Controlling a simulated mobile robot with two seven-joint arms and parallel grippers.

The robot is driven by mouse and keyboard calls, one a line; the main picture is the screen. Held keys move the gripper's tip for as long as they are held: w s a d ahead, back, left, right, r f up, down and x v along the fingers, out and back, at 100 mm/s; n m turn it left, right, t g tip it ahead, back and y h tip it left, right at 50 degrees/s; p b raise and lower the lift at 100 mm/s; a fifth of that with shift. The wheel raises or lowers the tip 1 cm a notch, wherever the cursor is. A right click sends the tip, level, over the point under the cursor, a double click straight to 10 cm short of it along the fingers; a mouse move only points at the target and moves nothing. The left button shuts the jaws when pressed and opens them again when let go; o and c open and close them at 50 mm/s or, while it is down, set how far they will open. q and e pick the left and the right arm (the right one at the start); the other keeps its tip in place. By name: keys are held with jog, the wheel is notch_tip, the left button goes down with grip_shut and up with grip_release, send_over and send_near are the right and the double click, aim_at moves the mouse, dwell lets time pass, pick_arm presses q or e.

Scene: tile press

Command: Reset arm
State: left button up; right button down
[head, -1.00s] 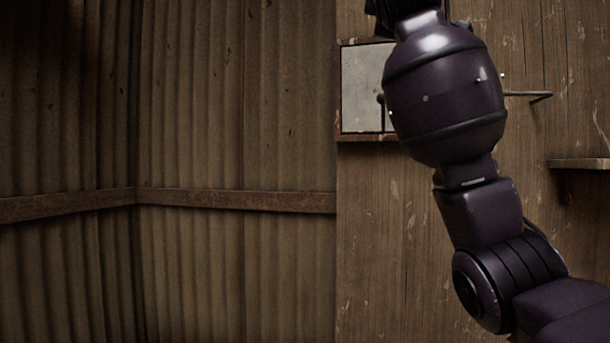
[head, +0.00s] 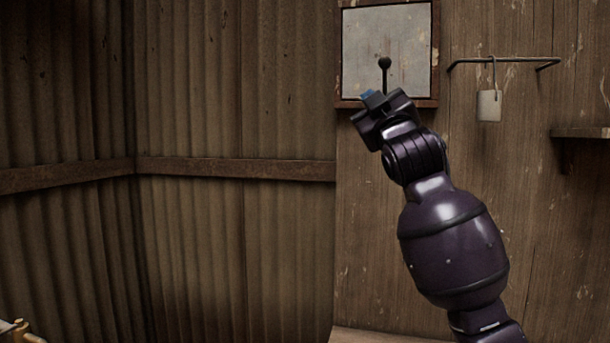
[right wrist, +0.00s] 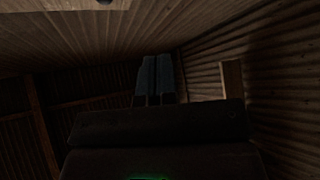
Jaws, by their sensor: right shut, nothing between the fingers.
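My right arm rises from the lower right in the head view. Its gripper (head: 372,97) is seen from behind, in front of the lower edge of a framed grey panel (head: 385,40) on the wooden wall. A dark rod with a ball tip (head: 384,64) stands out against the panel just above the gripper. In the right wrist view the two fingers of the right gripper (right wrist: 156,78) are side by side, shut, with nothing between them. I cannot tell if the gripper touches the panel. My left gripper is not in view.
A small pale tag (head: 489,105) hangs from a metal wall rail (head: 505,62) right of the panel. A wooden shelf (head: 582,133) juts out at the right edge. Corrugated walls with a horizontal beam (head: 235,169) fill the left. A yellowish object (head: 20,332) shows at the lower left corner.

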jog(key=s+d+f+m+g+h, duration=0.1)
jog(key=s+d+f+m, duration=0.15)
jog(key=f, duration=1.15)
jog(key=s+d+f+m+g, duration=0.1)
jog(key=d+f+g, duration=0.15)
jog(key=f, duration=1.15)
jog(key=s+d+f+m+g+h, duration=0.1)
jog(key=d+f+m, duration=0.15)
jog(key=f, duration=1.05)
jog(key=s+d+f+m+g+h, duration=0.1)
jog(key=s+d+f+g, duration=0.1)
jog(key=s+f, duration=0.8)
jog(key=s+d+f+m+g+h, duration=0.1)
jog(key=s+d+f+g, duration=0.2)
jog(key=s+f, duration=0.7)
jog(key=s+d+f+m+g+h, duration=0.1)
jog(key=s+d+f+g, duration=0.1)
jog(key=s+f, duration=0.8)
notch_tip(320, 180, down, 4)
jog(key=shift+s+d+r+g+h, duration=0.1)
jog(key=shift+s+d+g+h, duration=0.3)
jog(key=shift+d, duration=0.1)
